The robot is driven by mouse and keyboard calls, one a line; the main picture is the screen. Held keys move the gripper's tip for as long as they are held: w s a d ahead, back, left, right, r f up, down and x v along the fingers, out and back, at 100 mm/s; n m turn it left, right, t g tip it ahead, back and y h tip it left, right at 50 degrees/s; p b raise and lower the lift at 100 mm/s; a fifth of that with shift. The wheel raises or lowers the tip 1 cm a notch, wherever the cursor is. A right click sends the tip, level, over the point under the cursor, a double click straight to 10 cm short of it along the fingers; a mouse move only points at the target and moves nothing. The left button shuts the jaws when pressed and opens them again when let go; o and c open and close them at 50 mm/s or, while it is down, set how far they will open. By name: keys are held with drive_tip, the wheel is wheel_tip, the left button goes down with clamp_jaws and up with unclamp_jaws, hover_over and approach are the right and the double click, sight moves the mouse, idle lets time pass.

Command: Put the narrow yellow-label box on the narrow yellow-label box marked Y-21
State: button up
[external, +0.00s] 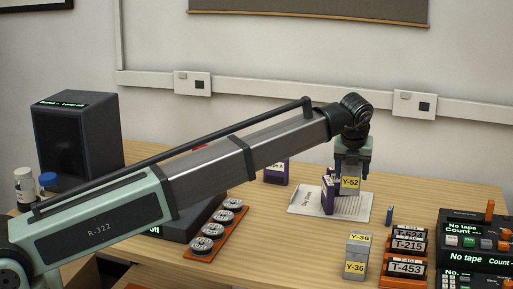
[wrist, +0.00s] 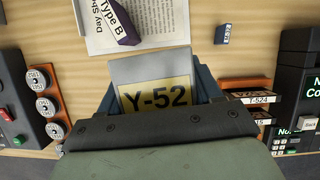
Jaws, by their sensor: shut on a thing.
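My gripper (external: 352,168) points down and is shut on a narrow grey box with a yellow label reading Y-52 (external: 350,186). In the wrist view the held box (wrist: 148,68) sits upright between the two fingers, its label facing the camera. I cannot tell whether its base touches anything. A second narrow grey box (external: 358,247) stands on the table nearer the camera, with yellow labels reading Y-36 on its top and front. No label reading Y-21 can be read in either view.
A purple box (external: 328,196) stands on a printed sheet (external: 300,201) beside the held box; another purple box (external: 277,173) is behind. Right are label racks (external: 408,243) and a dark console (external: 475,240). Left is a rack of round tins (external: 217,232).

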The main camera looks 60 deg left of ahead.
drive_tip(key=s+a+r+n+g, duration=0.1)
drive_tip(key=s+a+r+n, duration=0.35)
drive_tip(key=a, duration=0.95)
drive_tip(key=s+a+r+n+g+y, duration=0.1)
drive_tip(key=s+a, duration=0.6)
drive_tip(key=a, duration=0.7)
drive_tip(key=s+a+r+n+g, duration=0.1)
drive_tip(key=s+a+r+n, duration=0.35)
drive_tip(key=a, duration=0.95)
drive_tip(key=shift+s+f+m, duration=0.3)
drive_tip(key=shift+f+m, duration=0.05)
drive_tip(key=shift+f, duration=1.45)
drive_tip(key=shift+s+f+m, duration=0.3)
drive_tip(key=shift+f, duration=1.45)
drive_tip(key=shift+s+f+m, duration=0.3)
drive_tip(key=shift+f+m, duration=0.05)
drive_tip(key=shift+f, duration=1.45)
drive_tip(key=shift+f, duration=0.1)
drive_tip(key=o, duration=1.2)
drive_tip(key=v, duration=1.2)
drive_tip(key=shift+s, duration=0.15)
